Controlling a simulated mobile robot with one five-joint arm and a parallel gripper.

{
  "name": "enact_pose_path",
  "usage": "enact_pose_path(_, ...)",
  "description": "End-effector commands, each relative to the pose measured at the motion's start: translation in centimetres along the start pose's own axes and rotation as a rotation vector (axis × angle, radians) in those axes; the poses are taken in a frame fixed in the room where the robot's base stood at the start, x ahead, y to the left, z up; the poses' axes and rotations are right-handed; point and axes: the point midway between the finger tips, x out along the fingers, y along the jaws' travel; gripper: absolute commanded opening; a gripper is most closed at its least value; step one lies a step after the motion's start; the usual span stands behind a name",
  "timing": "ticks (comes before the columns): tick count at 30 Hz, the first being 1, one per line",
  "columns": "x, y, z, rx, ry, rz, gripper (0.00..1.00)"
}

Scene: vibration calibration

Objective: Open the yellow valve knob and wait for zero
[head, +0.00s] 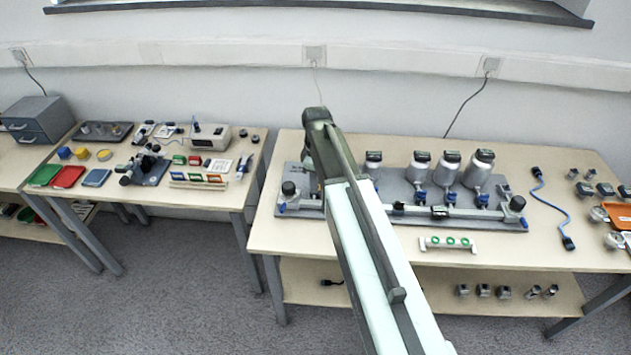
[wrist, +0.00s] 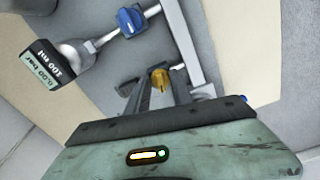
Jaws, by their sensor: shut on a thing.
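The yellow valve knob (wrist: 159,79) shows in the wrist view between the fingertips of my gripper (wrist: 160,92), which is shut on it. The knob sits beside a grey pipe rail (wrist: 181,38). A gauge (wrist: 55,67) at the left reads 0.00 bar, with a 100 ml label, and a blue knob (wrist: 131,20) is on the pipe next to it. In the head view my arm reaches over the left part of the grey rig plate (head: 405,185), and its end hides the yellow knob there.
Several canisters with dark gauges, such as one canister (head: 447,167), stand along the rig with blue knobs below. A white holder with green rings (head: 447,244) lies in front. A blue cable (head: 552,205) lies to the right. The left table (head: 215,195) holds trays and small tools.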

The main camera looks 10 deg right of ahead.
Motion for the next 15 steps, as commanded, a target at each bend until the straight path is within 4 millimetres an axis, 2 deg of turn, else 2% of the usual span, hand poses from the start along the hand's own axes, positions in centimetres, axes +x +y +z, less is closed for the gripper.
enact_pose_path(15, -0.02, 0.09, -0.07, 0.487, 0.004, 0.006, 0.00)
